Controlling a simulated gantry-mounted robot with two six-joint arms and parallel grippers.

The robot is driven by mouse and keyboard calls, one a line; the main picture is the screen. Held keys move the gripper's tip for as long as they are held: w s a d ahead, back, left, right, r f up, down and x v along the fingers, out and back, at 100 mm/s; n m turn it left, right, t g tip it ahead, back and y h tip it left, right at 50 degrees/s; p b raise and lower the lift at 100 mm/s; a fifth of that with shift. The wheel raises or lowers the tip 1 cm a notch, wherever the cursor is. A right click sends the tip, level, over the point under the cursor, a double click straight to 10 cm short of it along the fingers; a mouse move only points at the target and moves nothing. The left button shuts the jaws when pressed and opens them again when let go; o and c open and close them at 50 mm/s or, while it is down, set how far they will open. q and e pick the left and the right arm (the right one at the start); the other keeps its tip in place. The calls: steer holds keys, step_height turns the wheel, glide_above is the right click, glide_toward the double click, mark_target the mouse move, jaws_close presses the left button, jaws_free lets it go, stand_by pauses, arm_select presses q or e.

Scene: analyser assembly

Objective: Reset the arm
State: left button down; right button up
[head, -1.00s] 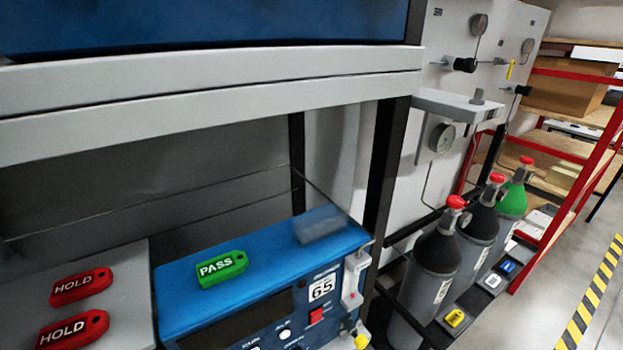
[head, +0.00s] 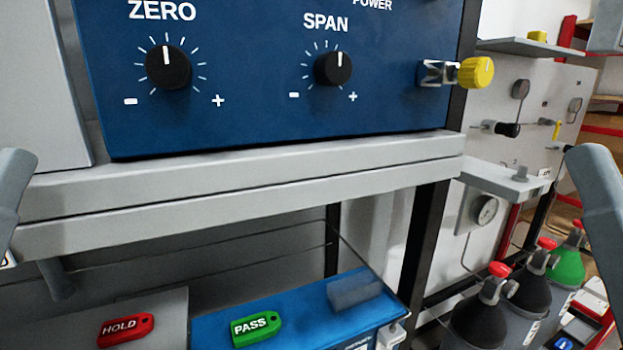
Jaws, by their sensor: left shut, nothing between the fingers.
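My left gripper (head: 60,283) shows only in part at the lower left, dark grey, below the grey shelf edge. It is shut with nothing in it, and touches no object that I can see. A grey link of my left arm is at the left picture edge. A grey link of my right arm stands at the right edge, in front of the gas bottles' side of the scene. My right gripper is out of view.
A blue analyser panel (head: 250,95) with ZERO knob (head: 168,67), SPAN knob (head: 333,68) and yellow knob (head: 477,73) sits on the grey shelf (head: 250,190). Below are a red HOLD tag (head: 126,329) and green PASS tag (head: 256,328). Gas bottles (head: 482,315) stand right.

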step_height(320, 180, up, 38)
steer(key=p, duration=3.8)
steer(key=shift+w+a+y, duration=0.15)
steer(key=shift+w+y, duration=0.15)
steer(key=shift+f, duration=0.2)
